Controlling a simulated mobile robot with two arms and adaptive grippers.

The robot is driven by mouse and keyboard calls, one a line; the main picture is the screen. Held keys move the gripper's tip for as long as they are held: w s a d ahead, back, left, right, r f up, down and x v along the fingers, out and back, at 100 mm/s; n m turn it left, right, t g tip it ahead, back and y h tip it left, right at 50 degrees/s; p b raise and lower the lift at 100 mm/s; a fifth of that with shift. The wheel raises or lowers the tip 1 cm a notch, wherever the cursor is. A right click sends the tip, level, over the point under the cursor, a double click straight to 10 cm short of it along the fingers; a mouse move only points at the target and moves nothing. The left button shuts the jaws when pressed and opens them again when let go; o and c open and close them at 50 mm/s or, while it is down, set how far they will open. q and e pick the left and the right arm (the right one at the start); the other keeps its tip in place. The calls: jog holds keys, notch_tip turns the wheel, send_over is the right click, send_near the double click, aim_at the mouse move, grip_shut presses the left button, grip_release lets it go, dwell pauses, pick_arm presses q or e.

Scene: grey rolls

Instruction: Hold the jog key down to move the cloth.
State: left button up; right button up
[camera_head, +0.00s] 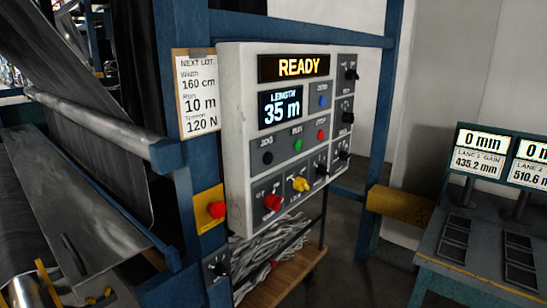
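The control panel (236,150) is a white box on a blue frame, facing me at an angle. The jog key (267,158) is a black round button under the label JOG, at the left of a row with the green RUN button (297,145) and a red button (320,134). The upper display (298,67) reads READY and the length display (281,107) reads 35 m. Grey cloth (75,135) hangs at the left and runs by a metal roller (100,128). Neither of my grippers is in view.
A card (196,95) left of the panel reads width 160 cm, run 10 m, tension 120 N. A red mushroom button (217,210) sits on a yellow plate below it. A bench (470,275) with 0 mm displays stands right. Dark floor shows between.

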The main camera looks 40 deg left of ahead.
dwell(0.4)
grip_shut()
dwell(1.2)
